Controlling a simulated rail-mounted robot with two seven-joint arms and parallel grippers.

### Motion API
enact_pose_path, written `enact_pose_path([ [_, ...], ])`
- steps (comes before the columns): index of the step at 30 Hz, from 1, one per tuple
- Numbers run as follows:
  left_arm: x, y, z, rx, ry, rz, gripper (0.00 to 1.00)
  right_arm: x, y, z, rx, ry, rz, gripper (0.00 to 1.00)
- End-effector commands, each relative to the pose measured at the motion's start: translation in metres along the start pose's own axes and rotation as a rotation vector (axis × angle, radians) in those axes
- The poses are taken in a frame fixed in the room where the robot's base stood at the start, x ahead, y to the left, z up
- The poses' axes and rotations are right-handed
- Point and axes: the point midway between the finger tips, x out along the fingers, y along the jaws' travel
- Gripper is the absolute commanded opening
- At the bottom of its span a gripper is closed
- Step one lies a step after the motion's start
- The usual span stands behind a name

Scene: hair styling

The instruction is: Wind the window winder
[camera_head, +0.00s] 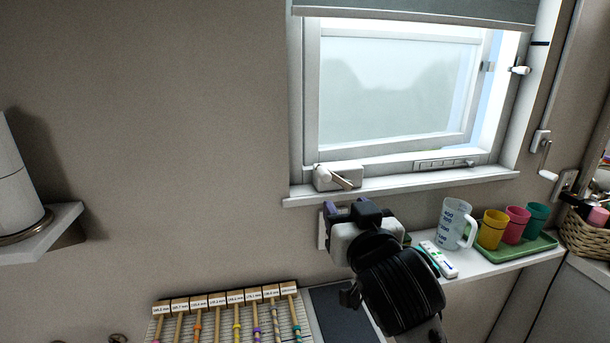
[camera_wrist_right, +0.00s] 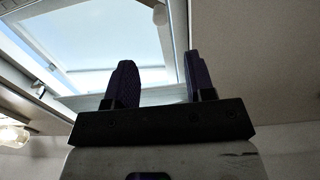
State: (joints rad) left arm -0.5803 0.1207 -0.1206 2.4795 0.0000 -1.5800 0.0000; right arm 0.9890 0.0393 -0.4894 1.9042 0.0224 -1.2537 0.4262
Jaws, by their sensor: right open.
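The window winder (camera_head: 336,177) is a pale box with a short handle, at the left end of the window sill. The handle points down and to the right. The window (camera_head: 390,92) stands ajar, with a gap along its right side; its pane also shows in the right wrist view (camera_wrist_right: 95,35). My right gripper (camera_head: 346,207) is just below the winder in the head view, with its two purple fingers apart. In the right wrist view my right gripper (camera_wrist_right: 160,82) has nothing between its fingers. My left gripper is not in view.
A shelf below the window holds a measuring jug (camera_head: 453,224), a remote (camera_head: 438,260) and a green tray (camera_head: 522,256) with coloured cups. A second crank (camera_head: 546,160) hangs at the right wall. A rack of labelled rods (camera_head: 228,312) lies at lower left.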

Motion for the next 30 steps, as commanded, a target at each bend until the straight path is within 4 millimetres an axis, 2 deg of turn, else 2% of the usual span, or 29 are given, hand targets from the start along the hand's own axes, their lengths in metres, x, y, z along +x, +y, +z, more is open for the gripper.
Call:
enact_pose_path([
  [5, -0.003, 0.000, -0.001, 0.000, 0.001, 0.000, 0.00, 0.007, 0.000, -0.002, 0.048, 0.004, -0.002, 0.49],
  [8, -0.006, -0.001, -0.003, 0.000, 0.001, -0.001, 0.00, 0.019, 0.000, -0.003, 0.050, 0.003, -0.001, 0.49],
  [21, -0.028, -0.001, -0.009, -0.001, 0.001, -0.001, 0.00, 0.096, 0.000, -0.004, 0.048, 0.003, 0.000, 0.49],
  [30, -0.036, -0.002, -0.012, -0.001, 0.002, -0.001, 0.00, 0.128, 0.000, -0.003, 0.047, 0.004, 0.000, 0.49],
])
